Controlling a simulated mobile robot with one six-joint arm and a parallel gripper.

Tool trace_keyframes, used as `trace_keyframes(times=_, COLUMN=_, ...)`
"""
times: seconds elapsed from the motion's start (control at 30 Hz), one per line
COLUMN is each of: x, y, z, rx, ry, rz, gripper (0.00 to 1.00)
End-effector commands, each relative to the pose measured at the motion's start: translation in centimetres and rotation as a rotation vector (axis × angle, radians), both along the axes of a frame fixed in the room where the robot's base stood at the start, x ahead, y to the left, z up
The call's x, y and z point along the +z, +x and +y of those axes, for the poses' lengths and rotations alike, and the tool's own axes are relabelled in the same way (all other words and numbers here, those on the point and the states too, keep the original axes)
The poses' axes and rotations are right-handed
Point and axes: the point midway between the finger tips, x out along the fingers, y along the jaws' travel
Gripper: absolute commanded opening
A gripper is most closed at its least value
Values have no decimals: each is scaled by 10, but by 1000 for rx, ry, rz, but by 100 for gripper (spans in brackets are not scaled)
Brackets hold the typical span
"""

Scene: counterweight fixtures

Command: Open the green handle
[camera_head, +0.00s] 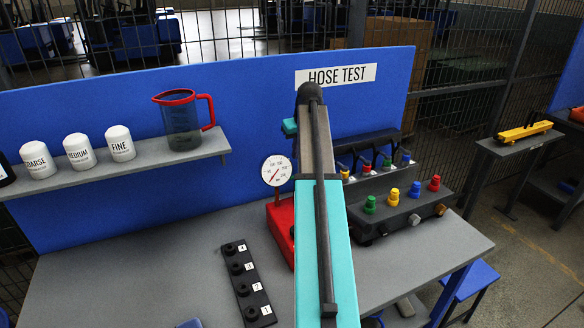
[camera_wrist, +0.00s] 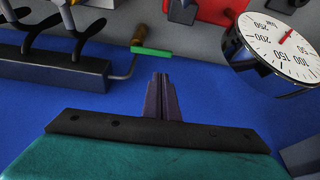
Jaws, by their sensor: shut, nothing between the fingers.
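A small green handle (camera_wrist: 151,52) shows in the wrist view as a short flat bar. It lies beside a brass-brown cylinder and a thin bent rod, next to the end of a black block. My gripper (camera_wrist: 161,78) is shut and empty, with its dark fingertips just below the green handle in the picture. A gap shows between them; I cannot tell the depth between them. In the head view my teal arm covers the middle of the bench, and I cannot make out the green handle or the fingertips there.
A dial gauge (camera_head: 276,170) stands on a red base left of my arm; it also shows in the wrist view (camera_wrist: 278,45). A black block (camera_wrist: 50,76) with dark levers is at left. Coloured valves (camera_head: 392,197), a numbered rack (camera_head: 247,283) and a shelf (camera_head: 120,168) surround the bench.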

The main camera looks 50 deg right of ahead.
Motion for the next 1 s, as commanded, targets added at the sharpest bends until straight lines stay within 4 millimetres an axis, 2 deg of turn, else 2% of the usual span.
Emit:
trace_keyframes(times=0.37, x=-15, y=5, z=-1, rx=1, ry=1, rz=1, gripper=0)
trace_keyframes(times=1.0, x=-76, y=27, z=-8, rx=3, ry=0, rz=1, gripper=0)
